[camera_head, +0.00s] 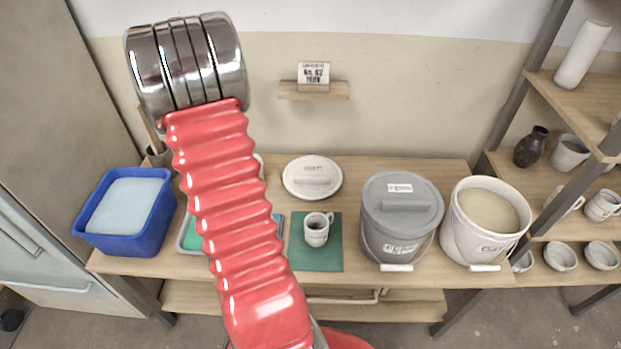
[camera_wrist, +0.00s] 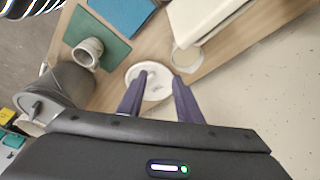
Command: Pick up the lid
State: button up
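The white lid (camera_head: 312,178) with a bar handle lies flat at the back of the wooden table, by the wall. In the wrist view the lid (camera_wrist: 157,91) shows between and beyond my fingers. My gripper (camera_wrist: 159,80) is open, with its two dark fingers apart and nothing held. I cannot tell how high the fingers are above the lid. My gripper is not seen in the head view. An open white bucket (camera_head: 463,245) of cream glaze stands at the table's right. A grey bucket (camera_head: 378,238) beside it wears its own grey lid (camera_head: 402,206).
A mug (camera_head: 316,230) stands on a green mat (camera_head: 330,262) in front of the white lid. A blue tub (camera_head: 118,243) is at the left. A small wall shelf (camera_head: 335,90) with a card is above the lid. Shelves (camera_head: 575,95) with pottery stand at right. My arm hides part of the table.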

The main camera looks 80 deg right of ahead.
jog(key=s+d+f+m+g+y, duration=0.1)
jog(key=s+d+f+m+g, duration=0.1)
jog(key=s+d+f+m, duration=0.5)
jog(key=s+d+f, duration=0.4)
jog(key=s+d, duration=0.1)
jog(key=s, duration=0.1)
jog(key=shift+s+d+f, duration=0.15)
jog(key=shift+d, duration=0.1)
jog(key=shift+f, duration=0.1)
send_over(311, 177)
jog(key=w, duration=0.2)
jog(key=f, duration=0.7)
jog(key=shift+a+f, duration=0.3)
jog(key=shift+f, duration=0.1)
jog(key=shift+f, duration=0.1)
jog(key=shift+x, duration=2.45)
jog(key=shift+f, duration=0.25)
jog(key=shift+c, duration=0.4)
